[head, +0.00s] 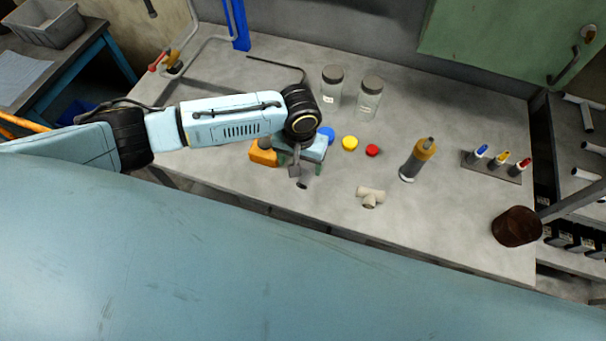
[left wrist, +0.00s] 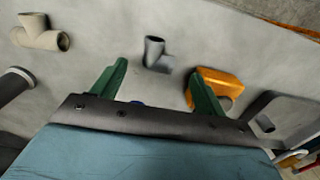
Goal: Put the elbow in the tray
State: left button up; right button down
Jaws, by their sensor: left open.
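The elbow is a small dark grey pipe fitting lying on the bench. In the left wrist view the elbow (left wrist: 157,55) sits just beyond and between the green fingertips. In the head view the elbow (head: 303,184) shows just below my left gripper (head: 299,166), which partly covers the area. The left gripper is open and empty, with its fingers (left wrist: 160,75) apart and pointing down at the bench. The grey tray (head: 276,64) has a thin raised rim and lies at the back left of the bench, partly hidden by my left arm; its corner shows in the left wrist view (left wrist: 290,98).
An orange block (head: 262,154) stands close beside the left gripper. A beige tee fitting (head: 370,196) lies to the right.

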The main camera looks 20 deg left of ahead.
pick_arm(q)
jog(key=shift+w+d+f+b, duration=0.1)
jog(key=shift+w+f+b, duration=0.1)
jog(key=shift+f, duration=1.3)
jog(key=shift+w+f+b, duration=0.1)
jog(key=shift+f+b, duration=0.1)
jog(key=shift+f, duration=1.3)
jog(key=shift+c, duration=0.2)
jog(key=c, duration=1.2)
